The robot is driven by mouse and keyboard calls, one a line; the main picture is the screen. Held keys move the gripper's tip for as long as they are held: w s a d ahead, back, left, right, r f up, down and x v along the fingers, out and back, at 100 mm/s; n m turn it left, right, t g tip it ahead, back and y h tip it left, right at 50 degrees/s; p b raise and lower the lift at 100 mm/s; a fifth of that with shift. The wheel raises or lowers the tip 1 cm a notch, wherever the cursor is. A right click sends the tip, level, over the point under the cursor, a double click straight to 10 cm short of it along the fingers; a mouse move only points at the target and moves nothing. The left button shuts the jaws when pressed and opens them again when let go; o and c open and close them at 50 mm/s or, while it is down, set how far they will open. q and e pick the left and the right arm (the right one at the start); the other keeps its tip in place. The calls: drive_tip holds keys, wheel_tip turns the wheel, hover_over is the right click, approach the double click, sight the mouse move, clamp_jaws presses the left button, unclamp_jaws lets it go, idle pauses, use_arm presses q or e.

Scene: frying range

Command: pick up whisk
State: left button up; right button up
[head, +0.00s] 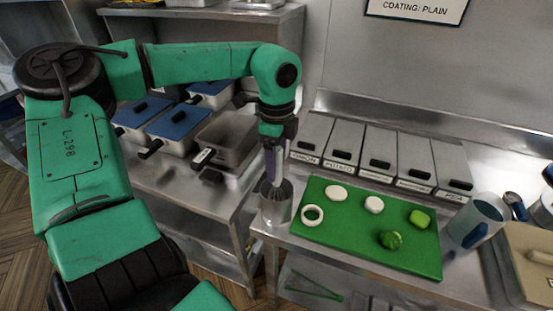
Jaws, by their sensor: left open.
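The whisk (277,190) appears to stand in a metal cylinder (276,211) at the left front corner of the counter. Its thin wires show at the cylinder's mouth, and its upper part is mostly hidden by my gripper. My left gripper (274,174) points straight down just above the cylinder, with its fingers at the whisk's upper part. It is open; whether a finger touches the whisk is too small to tell. My right gripper is not in view.
A green cutting board (340,249) with pale rounds, a white ring (312,215) and green pieces lies right of the cylinder. Lidded bins (380,160) line the back. Blue-lidded pans (178,127) stand left. A jug (477,221) stands at right.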

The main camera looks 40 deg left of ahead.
use_arm(q)
drive_tip(key=shift+f, duration=0.1)
clamp_jaws()
